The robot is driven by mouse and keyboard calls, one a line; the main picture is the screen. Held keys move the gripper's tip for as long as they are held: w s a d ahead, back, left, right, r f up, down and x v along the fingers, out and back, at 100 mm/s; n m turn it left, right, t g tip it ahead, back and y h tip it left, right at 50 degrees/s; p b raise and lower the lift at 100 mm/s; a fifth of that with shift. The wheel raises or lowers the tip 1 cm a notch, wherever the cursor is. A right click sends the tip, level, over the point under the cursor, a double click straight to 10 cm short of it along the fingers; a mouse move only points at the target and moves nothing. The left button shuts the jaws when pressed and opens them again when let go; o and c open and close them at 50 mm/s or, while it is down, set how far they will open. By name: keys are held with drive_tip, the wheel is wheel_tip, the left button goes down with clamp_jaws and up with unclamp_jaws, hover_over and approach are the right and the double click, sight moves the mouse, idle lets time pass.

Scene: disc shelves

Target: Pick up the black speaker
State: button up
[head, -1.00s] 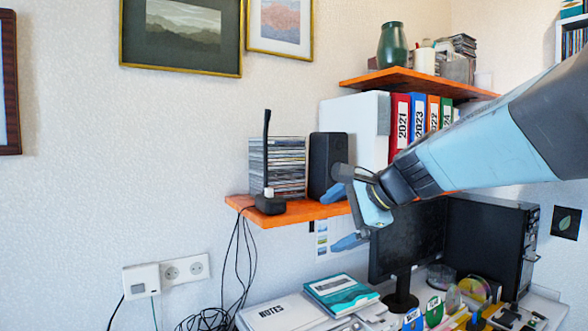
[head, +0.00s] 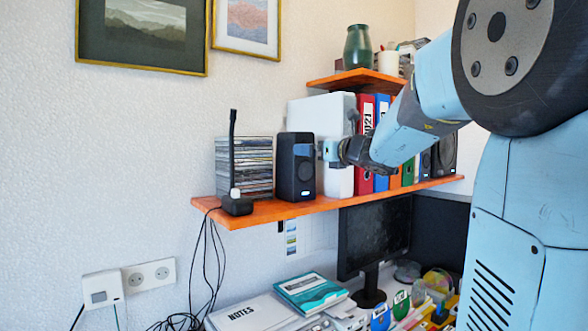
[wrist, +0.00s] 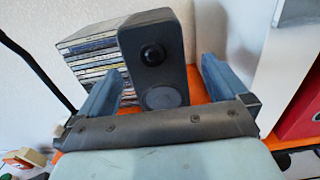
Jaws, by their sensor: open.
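The black speaker (head: 284,178) stands upright on the orange wall shelf (head: 262,213), beside a stack of disc cases. In the wrist view, the speaker (wrist: 152,66) shows its front with two round drivers, between my two fingers. My gripper (head: 312,150) is open and comes at the speaker from the right, with one blue finger overlapping its front face in the head view. In the wrist view my gripper (wrist: 162,72) has one finger on each side of the speaker, with a gap at the right finger. I cannot tell whether the left finger touches.
The disc cases (head: 244,165) stand close left of the speaker, with a black antenna device (head: 236,203) in front. A white box (head: 339,182) and red binder (head: 365,150) stand to the right. An upper shelf (head: 350,80) hangs above; a monitor (head: 372,235) stands below.

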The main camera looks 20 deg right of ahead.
drive_tip(key=x, duration=0.9)
drive_tip(key=shift+a, duration=0.3)
drive_tip(key=shift+f, duration=0.1)
drive_tip(key=shift+c, duration=0.5)
drive_tip(key=c, duration=1.7)
